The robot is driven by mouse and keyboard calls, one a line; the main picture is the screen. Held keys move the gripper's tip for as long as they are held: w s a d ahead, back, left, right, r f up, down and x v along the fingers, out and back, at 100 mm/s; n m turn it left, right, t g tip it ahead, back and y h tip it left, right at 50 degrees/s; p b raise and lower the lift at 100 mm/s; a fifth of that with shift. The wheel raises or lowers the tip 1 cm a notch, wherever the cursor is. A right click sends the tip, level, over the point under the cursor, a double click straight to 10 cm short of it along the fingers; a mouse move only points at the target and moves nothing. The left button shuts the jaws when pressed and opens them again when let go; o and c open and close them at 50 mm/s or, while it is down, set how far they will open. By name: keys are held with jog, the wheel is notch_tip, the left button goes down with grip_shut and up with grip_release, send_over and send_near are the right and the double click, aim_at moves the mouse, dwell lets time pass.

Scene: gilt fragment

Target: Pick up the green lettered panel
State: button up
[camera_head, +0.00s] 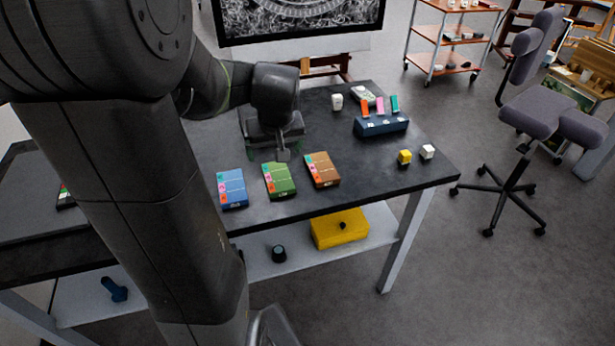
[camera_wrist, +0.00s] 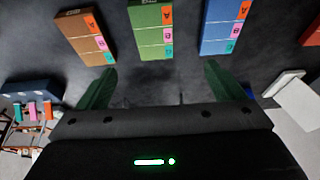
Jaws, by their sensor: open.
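The green lettered panel (camera_head: 279,180) lies flat on the dark table, between a blue panel (camera_head: 232,188) and a brown panel (camera_head: 322,169). In the wrist view the green panel (camera_wrist: 151,28) is at the top centre, with an orange A, pink B and teal C along one side. My gripper (camera_wrist: 155,90) is open and empty, its two green fingers spread, with bare table between them. The green panel lies just beyond the fingertips, apart from them. In the head view my gripper (camera_head: 280,150) is just behind the green panel, and its fingers are partly hidden.
A dark blue holder (camera_head: 381,125) with coloured tabs stands at the back right of the table (camera_head: 400,175). A yellow block (camera_head: 404,157) and a white block (camera_head: 427,152) sit near the right end. A yellow box (camera_head: 340,228) is on the lower shelf. An office chair stands to the right.

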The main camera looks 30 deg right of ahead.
jog(key=d, duration=0.1)
send_over(278, 176)
jog(key=s, duration=0.2)
jog(key=f, duration=0.7)
jog(key=shift+s+a+f, duration=0.15)
jog(key=shift+s+f, duration=0.05)
jog(key=shift+f, duration=0.2)
jog(key=shift+a+p+x, duration=0.2)
jog(key=shift+p+x, duration=0.3)
jog(key=shift+x, duration=2.15)
jog(key=c, duration=1.1)
